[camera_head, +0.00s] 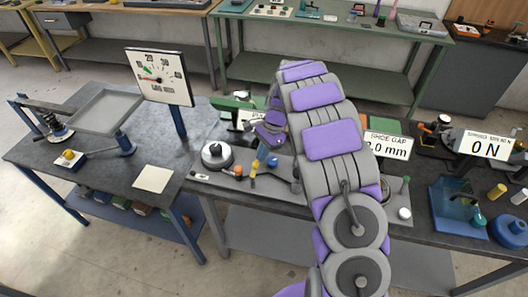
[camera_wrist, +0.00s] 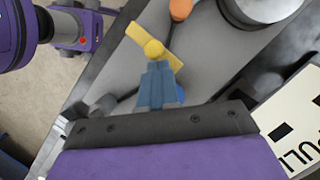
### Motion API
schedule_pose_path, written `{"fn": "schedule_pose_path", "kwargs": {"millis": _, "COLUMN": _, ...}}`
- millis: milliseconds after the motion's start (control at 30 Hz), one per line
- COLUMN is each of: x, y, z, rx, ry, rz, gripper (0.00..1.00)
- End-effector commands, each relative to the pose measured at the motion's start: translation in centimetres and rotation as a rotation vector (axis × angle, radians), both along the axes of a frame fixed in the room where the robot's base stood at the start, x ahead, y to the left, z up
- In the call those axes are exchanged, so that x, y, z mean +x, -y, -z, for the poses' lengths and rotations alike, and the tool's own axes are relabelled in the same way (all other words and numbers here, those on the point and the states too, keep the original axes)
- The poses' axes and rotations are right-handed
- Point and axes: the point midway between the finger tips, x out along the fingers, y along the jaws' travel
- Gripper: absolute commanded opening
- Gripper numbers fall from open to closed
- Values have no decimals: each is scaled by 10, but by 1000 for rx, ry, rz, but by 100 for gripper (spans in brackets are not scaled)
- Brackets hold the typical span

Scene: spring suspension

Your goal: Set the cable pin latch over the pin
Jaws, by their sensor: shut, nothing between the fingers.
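My gripper (camera_wrist: 157,70) is shut, its blue fingers together and empty. In the head view the yellow piece (camera_head: 254,166) stands on the grey plate of the middle bench, just below my gripper (camera_head: 262,152). This yellow piece may be the cable pin latch or part of it. I cannot make out the pin clearly. A blue round part (camera_wrist: 181,94) shows beside the fingers, partly hidden by them.
An orange knob (camera_wrist: 181,9) and a large silver disc (camera_wrist: 262,8) lie close beyond the yellow piece. A white sign (camera_wrist: 297,125) stands at the right in the wrist view. The dial board (camera_head: 160,77) is at the left.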

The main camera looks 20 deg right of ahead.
Motion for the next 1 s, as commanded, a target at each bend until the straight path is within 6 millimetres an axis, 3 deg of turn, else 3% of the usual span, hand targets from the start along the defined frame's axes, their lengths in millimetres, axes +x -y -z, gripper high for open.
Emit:
{"fn": "schedule_pose_path", "kwargs": {"millis": 367, "x": 14, "y": -20, "z": -3, "rx": 0, "ry": 1, "rz": -353, "gripper": 0}}
{"fn": "schedule_pose_path", "kwargs": {"millis": 1000, "x": 18, "y": -52, "z": 0, "rx": 2, "ry": -4, "rz": -894, "gripper": 0}}
